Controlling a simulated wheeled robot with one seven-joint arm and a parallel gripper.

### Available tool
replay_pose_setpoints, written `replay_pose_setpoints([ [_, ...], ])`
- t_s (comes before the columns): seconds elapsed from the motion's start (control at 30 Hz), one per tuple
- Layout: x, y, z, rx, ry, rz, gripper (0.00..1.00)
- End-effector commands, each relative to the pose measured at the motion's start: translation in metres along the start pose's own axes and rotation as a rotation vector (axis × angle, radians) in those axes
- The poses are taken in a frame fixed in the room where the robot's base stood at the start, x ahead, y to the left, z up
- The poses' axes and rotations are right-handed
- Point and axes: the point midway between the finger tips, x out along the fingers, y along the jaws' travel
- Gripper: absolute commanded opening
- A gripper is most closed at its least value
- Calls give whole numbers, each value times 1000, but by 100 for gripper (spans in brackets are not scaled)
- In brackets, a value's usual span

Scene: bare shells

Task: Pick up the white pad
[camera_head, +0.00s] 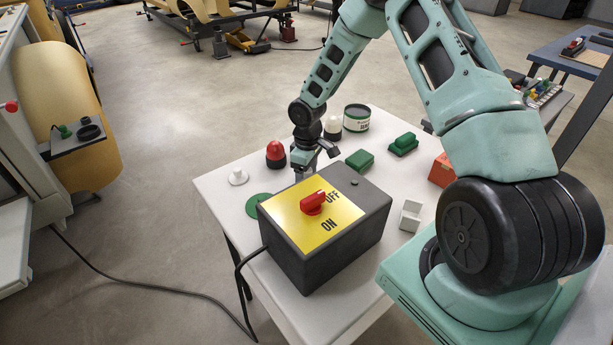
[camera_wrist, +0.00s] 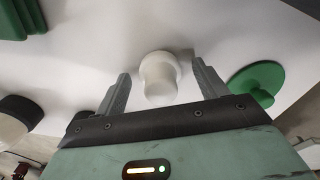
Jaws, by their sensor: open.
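A short white piece (camera_wrist: 158,80), wider at one end, stands on the white table between my spread fingers in the wrist view. In the head view it is mostly hidden by my gripper and the box. Another white piece, a round disc with a knob (camera_head: 238,177), stands at the table's left edge. I cannot tell for sure which one is the white pad. My gripper (camera_head: 304,168) is low over the table behind the box. In the wrist view my gripper (camera_wrist: 158,85) is open, with a gap on both sides of the white piece.
A dark switch box with a yellow top (camera_head: 335,207) stands in front of my gripper. A green disc (camera_head: 257,205) and a red dome (camera_head: 275,153) are left. Green blocks (camera_head: 360,159), a white dome (camera_head: 333,127), a tin (camera_head: 357,118) and a white bracket (camera_head: 410,215) are right.

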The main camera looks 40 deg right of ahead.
Motion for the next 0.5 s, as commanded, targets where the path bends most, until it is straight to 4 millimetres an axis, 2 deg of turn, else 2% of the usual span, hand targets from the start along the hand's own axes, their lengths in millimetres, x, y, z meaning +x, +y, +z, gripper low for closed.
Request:
replay_pose_setpoints([
  [0.23,2,0,0,0,1,1,72],
  [0.27,2,0,0,0,1,1,66],
  [0.4,2,0,0,1,1,1,27],
  [0.43,2,0,0,1,1,1,24],
  [0.5,2,0,0,1,1,1,24],
])
